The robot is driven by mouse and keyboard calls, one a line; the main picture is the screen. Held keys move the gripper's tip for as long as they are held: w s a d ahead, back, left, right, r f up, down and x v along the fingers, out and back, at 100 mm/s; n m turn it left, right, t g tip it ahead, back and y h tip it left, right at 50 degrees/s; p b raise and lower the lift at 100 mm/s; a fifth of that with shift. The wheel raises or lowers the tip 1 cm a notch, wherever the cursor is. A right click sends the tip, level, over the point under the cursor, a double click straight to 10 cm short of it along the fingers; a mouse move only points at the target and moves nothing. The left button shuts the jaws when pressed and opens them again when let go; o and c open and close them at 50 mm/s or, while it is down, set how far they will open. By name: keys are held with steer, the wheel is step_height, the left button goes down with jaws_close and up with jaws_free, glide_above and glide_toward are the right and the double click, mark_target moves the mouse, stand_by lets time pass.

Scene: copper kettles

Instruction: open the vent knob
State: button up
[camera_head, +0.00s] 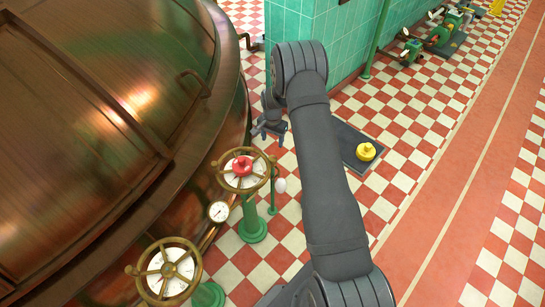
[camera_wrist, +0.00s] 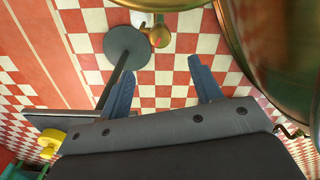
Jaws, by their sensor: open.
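A red knob (camera_head: 243,166) sits at the centre of a brass handwheel (camera_head: 228,184) with a white dial, on a green pedestal (camera_head: 252,228) beside the copper kettle. I cannot tell whether this is the vent knob. My gripper (camera_head: 271,131) is above and slightly right of this wheel in the head view, apart from it. In the wrist view my gripper (camera_wrist: 162,88) shows two blue-grey fingers spread with nothing between them. A small brass knob-like piece (camera_wrist: 159,36) shows beyond the fingers, near a grey round disc (camera_wrist: 120,42) with a pole.
The copper kettle (camera_head: 90,130) fills the left. A second handwheel (camera_head: 168,272) and a gauge (camera_head: 219,211) stand beside it. A yellow knob-shaped object (camera_head: 366,151) sits on a dark plate. A green tiled wall (camera_head: 345,35) stands behind. Checkered floor lies open at right.

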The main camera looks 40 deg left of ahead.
mark_target(273, 158)
step_height(273, 158, down, 12)
steer(key=shift+f, duration=0.1)
steer(key=shift+c, duration=0.2)
